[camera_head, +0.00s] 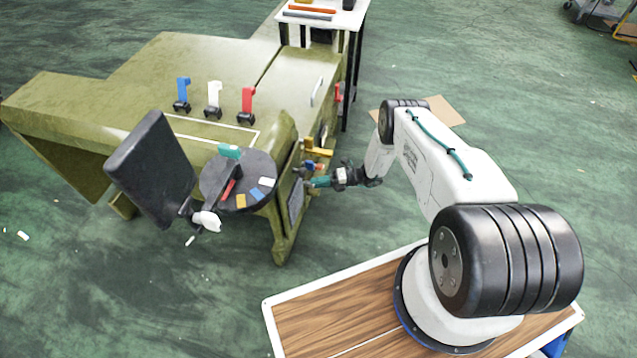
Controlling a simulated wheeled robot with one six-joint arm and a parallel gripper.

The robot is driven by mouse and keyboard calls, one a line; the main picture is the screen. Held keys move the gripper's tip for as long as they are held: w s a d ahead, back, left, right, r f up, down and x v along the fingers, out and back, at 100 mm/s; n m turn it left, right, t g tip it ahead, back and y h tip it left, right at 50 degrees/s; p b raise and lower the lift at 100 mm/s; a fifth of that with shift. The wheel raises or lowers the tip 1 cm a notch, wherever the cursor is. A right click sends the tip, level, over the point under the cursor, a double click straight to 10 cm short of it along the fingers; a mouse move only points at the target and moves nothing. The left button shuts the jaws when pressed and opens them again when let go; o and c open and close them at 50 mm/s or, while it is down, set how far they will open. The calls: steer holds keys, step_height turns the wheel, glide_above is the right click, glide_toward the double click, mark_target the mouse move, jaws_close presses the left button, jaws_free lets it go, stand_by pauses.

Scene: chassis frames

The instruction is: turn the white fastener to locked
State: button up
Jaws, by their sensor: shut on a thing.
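My gripper (312,183) is at the near end face of the olive-green chassis (165,70), its teal fingers shut on a small part there. That part is mostly hidden by the fingers, and its colour is too small to tell. A blue fastener (309,166) and a red one (319,168) show just above the fingertips. I cannot clearly make out a white fastener on this face. A white upright lever (214,94) stands on the chassis top between a blue lever (183,89) and a red lever (248,99), well away from my gripper.
A dark round disc (213,182) with coloured blocks and a black tilted panel (150,168) stand at the chassis's near side. Yellow brackets (318,149) stick out above my gripper. A white-topped table (325,17) is behind. Green floor right of the chassis is mostly clear.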

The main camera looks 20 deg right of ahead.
steer(key=shift+w+d+f+m+y, duration=0.1)
steer(key=shift+m+y, duration=0.15)
steer(key=shift+m, duration=0.45)
steer(key=shift+f+m+y, duration=0.1)
steer(key=shift+m+y, duration=0.15)
steer(key=shift+m, duration=0.45)
steer(key=o, duration=1)
steer(key=v, duration=0.7)
steer(key=shift+d+f, duration=0.1)
steer(key=shift+d, duration=0.3)
